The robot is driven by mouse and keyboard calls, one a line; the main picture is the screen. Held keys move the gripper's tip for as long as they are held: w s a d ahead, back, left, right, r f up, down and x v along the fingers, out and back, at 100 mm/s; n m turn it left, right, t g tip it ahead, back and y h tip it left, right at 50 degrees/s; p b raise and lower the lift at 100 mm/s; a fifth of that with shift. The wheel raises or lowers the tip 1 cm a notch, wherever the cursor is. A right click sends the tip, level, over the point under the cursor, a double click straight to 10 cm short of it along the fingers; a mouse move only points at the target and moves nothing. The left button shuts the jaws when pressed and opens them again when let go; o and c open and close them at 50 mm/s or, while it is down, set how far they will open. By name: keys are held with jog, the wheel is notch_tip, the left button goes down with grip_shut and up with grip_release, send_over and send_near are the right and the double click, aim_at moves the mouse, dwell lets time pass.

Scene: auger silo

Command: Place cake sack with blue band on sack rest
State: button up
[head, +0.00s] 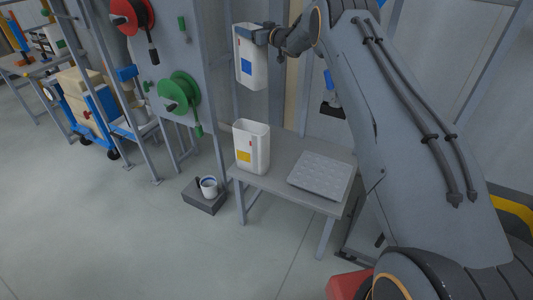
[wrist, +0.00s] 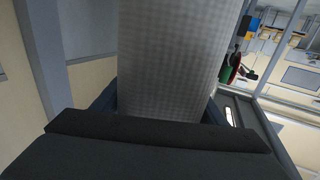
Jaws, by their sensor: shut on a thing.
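The white sack with a blue patch (head: 252,72) is held upright in the air, high above the left back of a low grey bench. My gripper (head: 262,35) is shut on it near its top edge. In the wrist view the sack's pale woven side (wrist: 170,60) fills the middle, between the dark jaws (wrist: 160,120). A grey slab with a dimpled top (head: 320,174), which looks like the sack rest, lies bare on the right of the bench, below and to the right of the sack.
A second white sack with a yellow patch (head: 252,148) stands on the left of the grey bench (head: 279,190). A green reel (head: 179,93) and a red reel (head: 132,15) hang on the panel at left. A cup (head: 209,187) sits on a dark block on the floor.

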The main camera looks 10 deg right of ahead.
jog(key=w+f+b, duration=0.3)
jog(key=f+b, duration=0.8)
jog(key=w+f+b, duration=0.3)
jog(key=f+b, duration=0.8)
jog(key=w+f+b, duration=0.3)
jog(key=f+b, duration=0.8)
jog(key=f+v, duration=0.1)
jog(key=v, duration=0.7)
jog(key=f+v, duration=0.2)
jog(key=v, duration=0.7)
jog(key=shift+s+a+f, duration=0.2)
jog(key=shift+s+f, duration=0.1)
jog(key=shift+f, duration=0.15)
jog(key=o, duration=1.5)
